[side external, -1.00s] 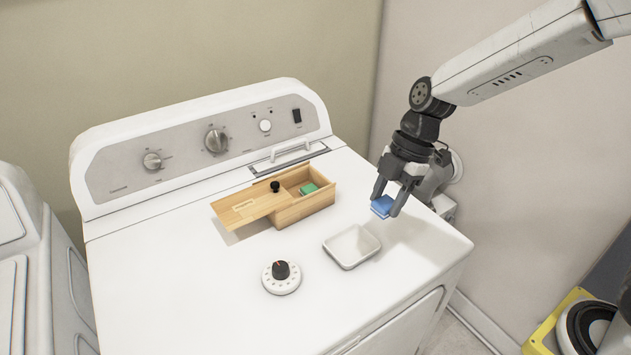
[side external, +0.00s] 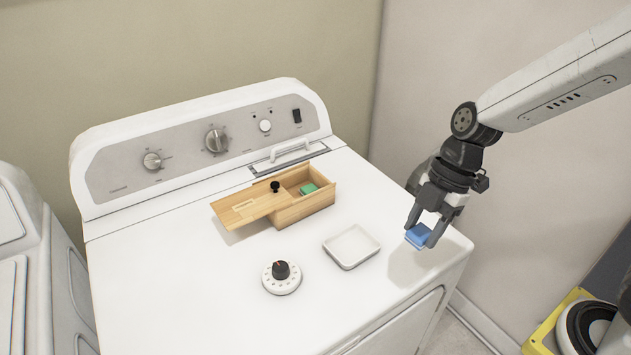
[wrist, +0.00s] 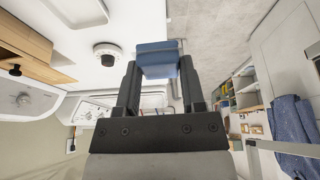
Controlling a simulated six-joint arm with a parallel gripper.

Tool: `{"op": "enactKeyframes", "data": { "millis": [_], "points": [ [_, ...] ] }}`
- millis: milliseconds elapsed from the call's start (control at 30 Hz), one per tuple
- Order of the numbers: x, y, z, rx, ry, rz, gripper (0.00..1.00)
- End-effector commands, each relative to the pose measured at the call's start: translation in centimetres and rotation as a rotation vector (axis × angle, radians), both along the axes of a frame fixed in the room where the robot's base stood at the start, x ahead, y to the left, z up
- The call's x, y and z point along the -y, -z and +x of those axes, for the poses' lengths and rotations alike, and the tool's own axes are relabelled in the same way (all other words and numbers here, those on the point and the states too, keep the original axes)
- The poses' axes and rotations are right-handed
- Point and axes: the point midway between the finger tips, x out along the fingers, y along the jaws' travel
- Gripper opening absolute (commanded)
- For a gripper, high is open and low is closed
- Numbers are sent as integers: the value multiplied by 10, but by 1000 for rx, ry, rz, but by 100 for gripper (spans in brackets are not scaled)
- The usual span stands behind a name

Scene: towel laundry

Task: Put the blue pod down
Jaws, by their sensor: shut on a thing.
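The blue pod (side external: 418,236) is between the fingertips of my gripper (side external: 419,236), which is shut on it. In the side view it is held above the right front part of the washer top, with a shadow below it. In the wrist view the blue pod (wrist: 157,58) sits between the two dark fingers of my gripper (wrist: 157,68). A green pod (side external: 308,188) lies inside the wooden box (side external: 303,209), whose lid is slid partly open to the left.
An empty white tray (side external: 350,264) lies left of my gripper on the white washer top (side external: 200,300). A white dial with a dark knob (side external: 281,276) stands left of the tray. The washer's right edge is close to my gripper.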

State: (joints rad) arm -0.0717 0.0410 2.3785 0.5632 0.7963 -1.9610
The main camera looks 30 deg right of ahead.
Motion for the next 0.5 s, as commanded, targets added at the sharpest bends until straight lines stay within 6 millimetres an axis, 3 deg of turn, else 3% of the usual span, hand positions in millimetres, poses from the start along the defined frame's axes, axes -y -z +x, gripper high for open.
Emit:
{"op": "enactKeyframes", "data": {
  "millis": [500],
  "points": [
    [-12, 25, 53, -1, 0, 0, 0]
  ]
}}
